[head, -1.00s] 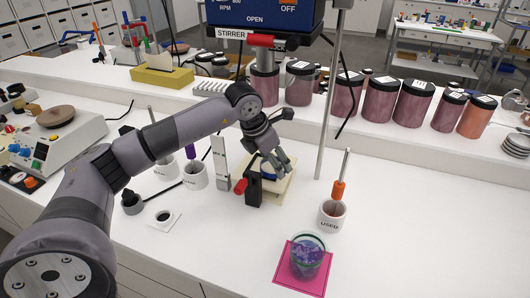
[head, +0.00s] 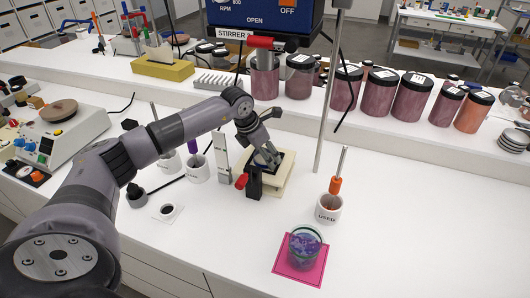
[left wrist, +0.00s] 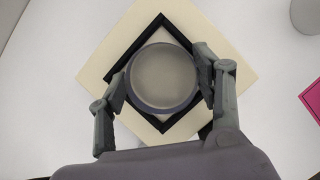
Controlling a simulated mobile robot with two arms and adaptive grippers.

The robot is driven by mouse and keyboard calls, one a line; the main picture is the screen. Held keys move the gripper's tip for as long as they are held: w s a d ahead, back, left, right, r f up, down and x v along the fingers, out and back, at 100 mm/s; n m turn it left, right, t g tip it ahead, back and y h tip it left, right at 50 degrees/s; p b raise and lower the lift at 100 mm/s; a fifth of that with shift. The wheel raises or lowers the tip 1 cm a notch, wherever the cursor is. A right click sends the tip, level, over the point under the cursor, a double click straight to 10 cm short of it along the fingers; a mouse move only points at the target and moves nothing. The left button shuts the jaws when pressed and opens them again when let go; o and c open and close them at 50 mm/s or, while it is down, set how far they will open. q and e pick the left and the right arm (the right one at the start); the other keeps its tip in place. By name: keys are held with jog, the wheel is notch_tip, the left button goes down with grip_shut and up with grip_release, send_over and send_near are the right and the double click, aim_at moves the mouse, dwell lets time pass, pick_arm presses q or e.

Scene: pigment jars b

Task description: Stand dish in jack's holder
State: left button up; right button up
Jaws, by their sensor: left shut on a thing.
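My left gripper (head: 267,160) is over the jack (head: 277,186), a cream plate with a red knob at its front left. The left wrist view shows the gripper (left wrist: 162,86) shut on a round dish (left wrist: 165,77) with a grey inside and dark rim, one finger on each side. The black square holder (left wrist: 207,73) frames the dish on the cream plate (left wrist: 115,50). The dish lies within the holder's outline from above; I cannot tell whether it rests on the plate or hangs just above. In the head view the fingers mostly hide it. My right gripper is not in view.
A white cup marked USED (head: 328,209) holds an orange-handled tool right of the jack. A glass jar of purple stuff (head: 304,247) stands on a pink mat (head: 283,266) in front. A metal rod (head: 327,110) rises behind. Large lidded jars (head: 411,96) line the shelf. The right front is clear.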

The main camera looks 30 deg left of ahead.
pick_arm(q)
jog(key=o, duration=0.9)
jog(key=b+v, duration=0.1)
jog(key=v, duration=0.6)
jog(key=shift+b, duration=0.4)
jog(key=shift+s+r, duration=0.1)
jog(key=shift+r, duration=0.2)
